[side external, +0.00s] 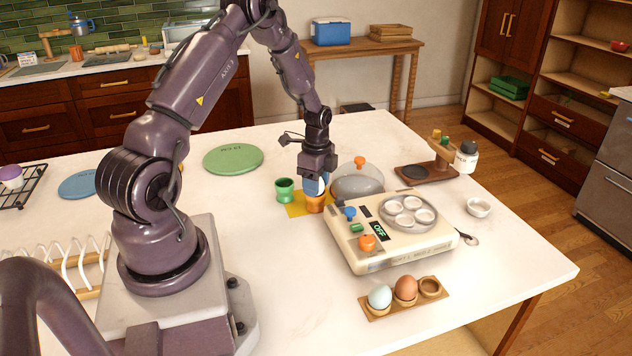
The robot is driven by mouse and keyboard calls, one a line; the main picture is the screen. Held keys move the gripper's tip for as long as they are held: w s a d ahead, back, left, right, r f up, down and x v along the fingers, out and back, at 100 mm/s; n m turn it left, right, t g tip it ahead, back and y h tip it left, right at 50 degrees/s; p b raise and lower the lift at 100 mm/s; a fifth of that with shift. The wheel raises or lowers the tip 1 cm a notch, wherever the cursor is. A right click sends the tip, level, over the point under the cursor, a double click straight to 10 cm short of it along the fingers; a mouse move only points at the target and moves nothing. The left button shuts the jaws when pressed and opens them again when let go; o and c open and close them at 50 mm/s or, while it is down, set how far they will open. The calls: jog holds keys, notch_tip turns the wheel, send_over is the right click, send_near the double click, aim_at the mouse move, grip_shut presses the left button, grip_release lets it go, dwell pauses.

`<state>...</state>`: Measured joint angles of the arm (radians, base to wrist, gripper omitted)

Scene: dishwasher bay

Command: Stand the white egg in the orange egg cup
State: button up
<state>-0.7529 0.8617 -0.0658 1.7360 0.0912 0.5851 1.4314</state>
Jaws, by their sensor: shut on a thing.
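The orange egg cup (315,204) stands on a yellow mat (295,208) near the middle of the counter, left of the cream appliance. My gripper (316,182) points down directly over this cup. It is shut on the white egg (322,184), which shows only as a small pale patch between the bluish fingers. The egg's lower end is at the cup's rim in this view; I cannot tell whether it rests in the cup. The cup looks upright.
A green egg cup (285,190) stands close on the left. A domed lid (357,182) is behind right, and the egg cooker (388,235) is at the right. A wooden holder (431,289) in front has a pale blue egg (380,297), a brown egg (406,288) and an empty hole.

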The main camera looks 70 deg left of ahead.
jog(key=shift+f, duration=0.15)
jog(key=o, duration=1)
jog(key=shift+r, duration=4.05)
